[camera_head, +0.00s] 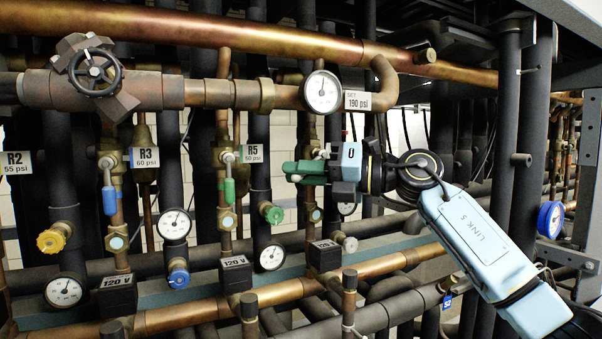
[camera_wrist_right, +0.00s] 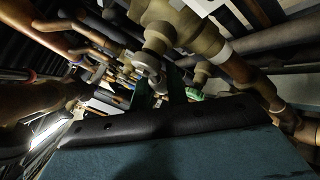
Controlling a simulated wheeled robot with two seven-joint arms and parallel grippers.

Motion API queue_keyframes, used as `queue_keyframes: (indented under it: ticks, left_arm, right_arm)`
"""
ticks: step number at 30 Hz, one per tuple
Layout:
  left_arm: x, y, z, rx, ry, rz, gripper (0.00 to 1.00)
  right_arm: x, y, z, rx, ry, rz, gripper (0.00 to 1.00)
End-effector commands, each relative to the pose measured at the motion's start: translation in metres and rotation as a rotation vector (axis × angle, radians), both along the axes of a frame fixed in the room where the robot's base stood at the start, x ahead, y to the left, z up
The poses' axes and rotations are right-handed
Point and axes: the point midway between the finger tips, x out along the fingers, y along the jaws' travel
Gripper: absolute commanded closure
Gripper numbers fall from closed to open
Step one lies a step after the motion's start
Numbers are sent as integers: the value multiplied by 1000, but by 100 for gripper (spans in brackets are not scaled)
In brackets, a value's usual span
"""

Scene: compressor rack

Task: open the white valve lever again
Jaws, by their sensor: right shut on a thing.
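My right gripper (camera_head: 293,172) comes in from the right, its green fingers across a brass valve on the vertical pipe below the 190 psi gauge. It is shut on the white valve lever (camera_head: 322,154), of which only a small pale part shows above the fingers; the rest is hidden. In the right wrist view the dark teal fingers (camera_wrist_right: 163,88) reach to a pale metal valve part (camera_wrist_right: 148,62); the lever's angle cannot be told there. My left gripper is not in view.
A blue lever (camera_head: 109,200) and a green lever (camera_head: 229,190) hang on neighbouring valves to the left. A round gauge (camera_head: 322,91) sits above my gripper, and a green knob (camera_head: 271,212) sits below left. A copper pipe (camera_head: 220,35) crosses above. Pipes crowd the space.

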Motion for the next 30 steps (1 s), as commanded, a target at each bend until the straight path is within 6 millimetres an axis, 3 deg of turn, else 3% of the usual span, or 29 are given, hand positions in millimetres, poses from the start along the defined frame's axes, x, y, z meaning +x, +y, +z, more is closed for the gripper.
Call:
queue_keyframes:
  ticks: [14, 30]
  left_arm:
    - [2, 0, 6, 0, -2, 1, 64]
    - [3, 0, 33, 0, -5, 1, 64]
  right_arm:
    - [1, -3, -1, -52, -20, -3, 100]
    - [6, -16, -12, -397, -164, -1, 100]
